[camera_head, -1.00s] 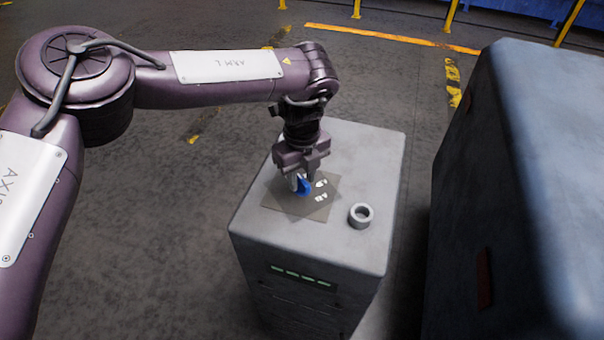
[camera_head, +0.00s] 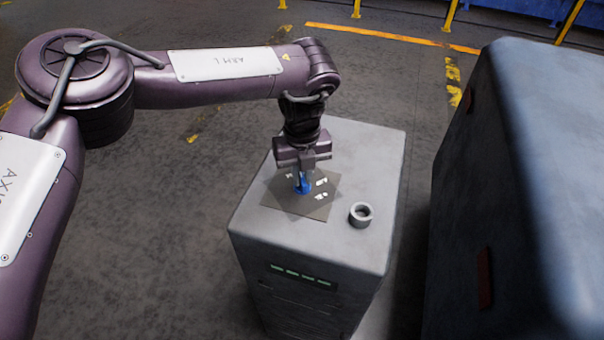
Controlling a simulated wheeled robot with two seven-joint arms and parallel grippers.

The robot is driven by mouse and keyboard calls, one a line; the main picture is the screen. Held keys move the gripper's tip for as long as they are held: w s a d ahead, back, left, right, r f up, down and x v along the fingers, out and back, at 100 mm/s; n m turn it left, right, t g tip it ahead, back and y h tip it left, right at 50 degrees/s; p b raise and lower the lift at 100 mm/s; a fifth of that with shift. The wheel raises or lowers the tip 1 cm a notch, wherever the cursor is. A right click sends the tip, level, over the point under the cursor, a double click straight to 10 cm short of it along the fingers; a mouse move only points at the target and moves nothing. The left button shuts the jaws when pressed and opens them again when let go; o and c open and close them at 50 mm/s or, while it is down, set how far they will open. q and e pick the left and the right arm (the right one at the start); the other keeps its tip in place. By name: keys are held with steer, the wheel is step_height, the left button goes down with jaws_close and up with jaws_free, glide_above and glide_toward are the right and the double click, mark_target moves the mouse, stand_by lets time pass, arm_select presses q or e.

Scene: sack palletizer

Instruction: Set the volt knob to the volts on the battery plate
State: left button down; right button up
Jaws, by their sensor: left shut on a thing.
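A blue volt knob (camera_head: 303,187) sits on a grey square dial plate (camera_head: 285,202) on top of the grey charger cabinet (camera_head: 345,255). White marks (camera_head: 321,183) stand around the knob, too small to read. My left gripper (camera_head: 302,180) points down from above and is shut on the knob, hiding part of it and of the dial. Which mark the knob points to cannot be told. No readable battery plate shows. My right gripper is not in view.
A grey ring-shaped socket (camera_head: 360,214) stands on the cabinet top, right of the dial plate. A large blue-grey block (camera_head: 530,190) stands close on the right. Green lights (camera_head: 303,276) show on the cabinet front. Floor at left is clear.

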arm_select(q)
steer(key=m, duration=0.6)
steer(key=shift+m, duration=0.3)
steer(key=m, duration=0.3)
steer(key=shift+d+m, duration=0.1)
steer(key=shift+m, duration=0.2)
steer(key=m, duration=0.3)
steer(key=shift+m, duration=0.3)
steer(key=m, duration=0.6)
steer(key=shift+r, duration=0.1)
steer(key=m, duration=0.4)
steer(key=shift+m, duration=1.3)
steer(key=c, duration=1.5)
jaws_free()
steer(key=shift+s, duration=0.1)
